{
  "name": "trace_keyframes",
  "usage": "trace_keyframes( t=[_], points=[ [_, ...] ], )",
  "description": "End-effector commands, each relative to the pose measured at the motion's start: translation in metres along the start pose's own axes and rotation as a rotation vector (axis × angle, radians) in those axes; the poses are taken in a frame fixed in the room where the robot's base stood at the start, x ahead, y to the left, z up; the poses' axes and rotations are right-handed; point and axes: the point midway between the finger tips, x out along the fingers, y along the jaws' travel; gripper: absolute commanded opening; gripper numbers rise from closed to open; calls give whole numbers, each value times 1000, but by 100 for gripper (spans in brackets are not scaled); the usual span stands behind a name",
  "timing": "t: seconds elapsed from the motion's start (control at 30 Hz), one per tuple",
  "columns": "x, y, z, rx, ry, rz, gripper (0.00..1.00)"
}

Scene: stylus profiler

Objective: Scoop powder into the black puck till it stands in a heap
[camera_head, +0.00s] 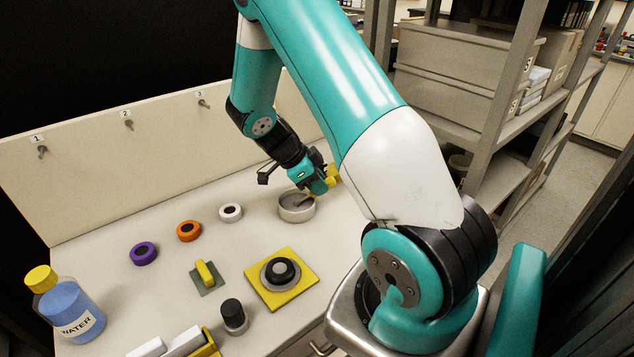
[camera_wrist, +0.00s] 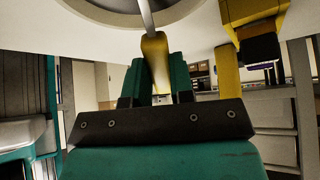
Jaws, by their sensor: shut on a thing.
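My gripper (camera_head: 317,186) is shut on the yellow handle of a scoop, at the right side of a round pale bowl (camera_head: 297,214). In the wrist view, the scoop handle (camera_wrist: 155,55) stands between my teal fingers (camera_wrist: 158,82). Its thin metal shaft runs up over the rim of the bowl (camera_wrist: 85,30). The scoop's tip is inside the bowl, and I cannot tell whether it carries powder. The bowl's inside looks grey. A black puck (camera_head: 283,269) with a grey ring around it sits on a yellow square plate (camera_head: 268,298). I see no heap on it.
Purple (camera_head: 144,253), orange (camera_head: 189,231) and white (camera_head: 230,212) rings lie left of the bowl. A yellow-handled flat tool (camera_head: 205,272), a black-topped weight (camera_head: 234,316) and a water bottle (camera_head: 72,311) stand nearer. A yellow post (camera_wrist: 228,70) is close right of my gripper.

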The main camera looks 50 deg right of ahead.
Motion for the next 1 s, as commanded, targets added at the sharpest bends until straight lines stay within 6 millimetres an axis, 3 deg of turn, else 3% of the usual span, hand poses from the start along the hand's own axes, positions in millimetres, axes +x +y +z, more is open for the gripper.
trace_keyframes(
  t=[0.33, 1.0],
  points=[
    [-6, 0, -4, 0, 0, 0, 0],
    [-53, 0, -36, -1, 0, 0, 0]
  ],
)
